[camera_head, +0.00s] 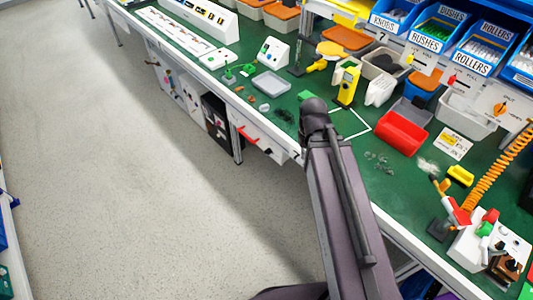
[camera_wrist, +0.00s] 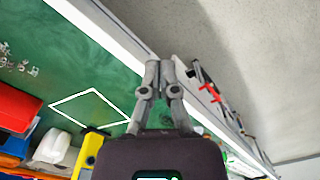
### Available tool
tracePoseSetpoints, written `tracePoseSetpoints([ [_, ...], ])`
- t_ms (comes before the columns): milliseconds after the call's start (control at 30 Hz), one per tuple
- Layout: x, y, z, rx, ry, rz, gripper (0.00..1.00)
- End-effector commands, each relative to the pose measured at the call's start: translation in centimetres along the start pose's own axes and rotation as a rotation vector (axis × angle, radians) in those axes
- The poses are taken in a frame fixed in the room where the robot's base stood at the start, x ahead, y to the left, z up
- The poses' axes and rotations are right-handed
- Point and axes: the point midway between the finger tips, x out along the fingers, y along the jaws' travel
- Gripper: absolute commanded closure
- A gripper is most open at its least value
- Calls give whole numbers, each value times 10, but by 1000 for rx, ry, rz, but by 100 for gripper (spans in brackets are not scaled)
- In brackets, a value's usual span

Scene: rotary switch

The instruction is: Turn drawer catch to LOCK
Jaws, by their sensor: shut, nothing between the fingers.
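A white drawer front (camera_head: 272,146) with a red handle (camera_head: 247,135) hangs under the green workbench. A small dark fitting (camera_head: 268,151) shows on this front, right of the handle. It may be the drawer catch, but its setting and any LOCK mark are too small to read. In the wrist view the red handle (camera_wrist: 209,90) lies beyond my gripper and to its right. My gripper (camera_wrist: 160,66) is shut and empty, with its fingertips over the bench's front edge. I cannot tell whether they touch anything. In the head view my gripper is hidden behind my arm.
The bench top (camera_head: 262,112) is green with a white front edge. A yellow device (camera_head: 348,85), a red bin (camera_head: 401,134) and a white-outlined square (camera_wrist: 88,108) are on it. Labelled blue bins (camera_head: 433,30) stand at the back. The grey floor (camera_head: 120,180) in front is clear.

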Motion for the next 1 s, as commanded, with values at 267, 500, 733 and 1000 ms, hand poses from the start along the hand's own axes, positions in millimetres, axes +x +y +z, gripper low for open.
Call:
tracePoseSetpoints([
  [267, 0, 0, 0, 0, 0, 0, 85],
  [500, 12, -1, -4, 14, 1, 26, 23],
  [733, 44, -2, -15, 69, 14, 117, 23],
  [1000, 86, -6, -33, 163, 62, 269, 23],
])
